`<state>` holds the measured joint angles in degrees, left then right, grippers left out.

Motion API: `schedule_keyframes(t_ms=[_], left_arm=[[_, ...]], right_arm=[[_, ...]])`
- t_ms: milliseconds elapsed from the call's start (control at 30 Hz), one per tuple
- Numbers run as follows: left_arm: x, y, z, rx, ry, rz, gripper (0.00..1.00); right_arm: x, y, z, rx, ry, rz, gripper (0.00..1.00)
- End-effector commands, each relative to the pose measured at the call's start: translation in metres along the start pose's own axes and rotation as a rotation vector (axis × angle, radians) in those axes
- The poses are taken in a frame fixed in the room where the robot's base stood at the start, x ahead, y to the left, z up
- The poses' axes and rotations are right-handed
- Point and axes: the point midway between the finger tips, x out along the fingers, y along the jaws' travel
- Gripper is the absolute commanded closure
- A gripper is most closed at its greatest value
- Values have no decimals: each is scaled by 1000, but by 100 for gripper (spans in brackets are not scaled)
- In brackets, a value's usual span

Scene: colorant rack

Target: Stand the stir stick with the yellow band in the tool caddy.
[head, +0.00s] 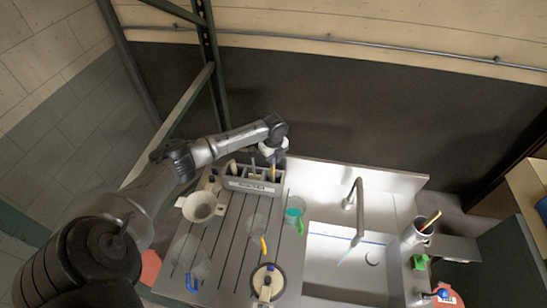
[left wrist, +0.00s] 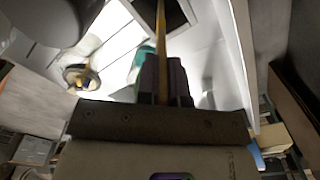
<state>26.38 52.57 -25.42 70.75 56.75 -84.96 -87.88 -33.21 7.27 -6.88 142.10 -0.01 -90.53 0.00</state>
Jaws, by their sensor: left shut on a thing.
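The tool caddy (head: 251,185) is a grey, labelled box with compartments at the back of the ribbed worktop. My left gripper (head: 272,158) is above its right end, pointing down. It is shut on a thin yellowish stir stick (head: 273,172), which hangs down at the caddy's right compartment. In the left wrist view the stick (left wrist: 161,40) runs from between the fingers (left wrist: 166,85) across a dark square opening (left wrist: 172,14). I cannot tell how deep its lower end is. A separate yellow band is not clear. Other tools stand in the caddy's left part. My right gripper is out of view.
A pale bowl (head: 200,207) stands left of the caddy. Clear jugs with blue, yellow (head: 264,246) and green handles and a round tin (head: 268,281) stand in front. The sink (head: 345,263) and tap (head: 357,205) are right, then a cup (head: 415,232) holding sticks.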

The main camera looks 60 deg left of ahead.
Motion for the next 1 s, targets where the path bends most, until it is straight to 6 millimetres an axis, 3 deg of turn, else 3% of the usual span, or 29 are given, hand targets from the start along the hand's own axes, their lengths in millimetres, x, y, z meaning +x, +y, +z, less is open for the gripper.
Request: schedule_keyframes(t_ms=[100, 133, 433, 767, 1000], left_arm=[[0, 0, 0, 0, 0, 0, 100], [0, 0, 0, 0, 0, 0, 90], [0, 0, 0, 0, 0, 0, 62], [-6, -1, 0, 1, 0, -3, 62], [-44, -1, 1, 1, -2, -5, 62]], right_arm=[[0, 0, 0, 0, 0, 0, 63], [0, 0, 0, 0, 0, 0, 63], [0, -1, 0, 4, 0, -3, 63], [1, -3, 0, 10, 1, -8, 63], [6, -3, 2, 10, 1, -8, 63]])
